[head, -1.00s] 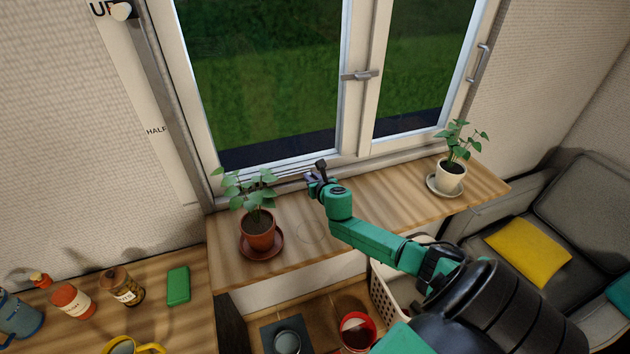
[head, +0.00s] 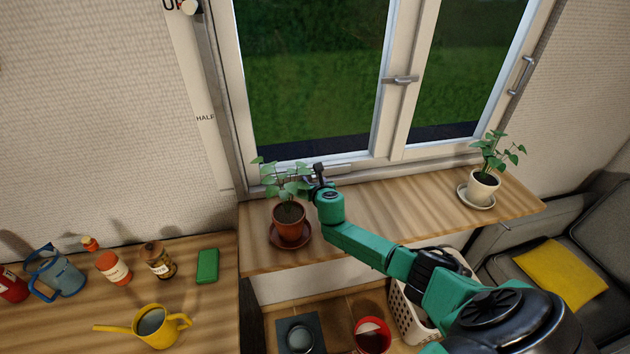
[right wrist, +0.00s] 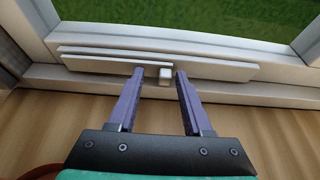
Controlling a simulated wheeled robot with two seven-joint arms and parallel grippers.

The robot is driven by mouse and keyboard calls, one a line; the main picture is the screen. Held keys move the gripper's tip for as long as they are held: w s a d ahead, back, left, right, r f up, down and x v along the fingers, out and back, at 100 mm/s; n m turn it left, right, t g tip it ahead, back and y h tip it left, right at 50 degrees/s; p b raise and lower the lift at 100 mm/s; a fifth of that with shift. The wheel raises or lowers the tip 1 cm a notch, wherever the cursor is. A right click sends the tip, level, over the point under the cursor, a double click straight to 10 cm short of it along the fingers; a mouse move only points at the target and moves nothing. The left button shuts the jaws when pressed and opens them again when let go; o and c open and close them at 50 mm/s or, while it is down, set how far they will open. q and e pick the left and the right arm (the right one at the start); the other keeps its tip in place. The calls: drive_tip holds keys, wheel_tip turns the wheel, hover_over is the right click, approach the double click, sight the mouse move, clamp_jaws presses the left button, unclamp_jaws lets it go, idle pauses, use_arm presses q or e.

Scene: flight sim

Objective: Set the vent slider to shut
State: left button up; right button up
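The vent (right wrist: 215,70) is a pair of thin pale overlapping strips on the lower window frame, with a small white square knob (right wrist: 165,76) near the middle. In the head view, part of the vent strip (head: 348,170) shows to the right of my right gripper. My right gripper (head: 312,182) reaches to the window's bottom edge behind the left plant. In the right wrist view its two purple fingers (right wrist: 160,72) are apart, one on each side of the knob. I cannot tell whether either finger touches it. My left gripper is not in view.
A potted plant (head: 289,218) stands on the wooden sill (head: 400,215) close to my right gripper. Another plant (head: 484,187) stands at the right end. A marked strip (head: 203,119) with a knob is left of the window. A yellow watering can (head: 152,326) is lower left.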

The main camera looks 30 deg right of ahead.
drive_tip(key=shift+d, duration=0.1)
drive_tip(key=shift+s+r+p, duration=0.25)
drive_tip(key=shift+s+p, duration=0.05)
drive_tip(key=shift+s, duration=0.25)
drive_tip(key=p+v, duration=0.1)
drive_tip(key=v, duration=1.2)
drive_tip(key=shift+a, duration=0.35)
drive_tip(key=shift+s, duration=0.1)
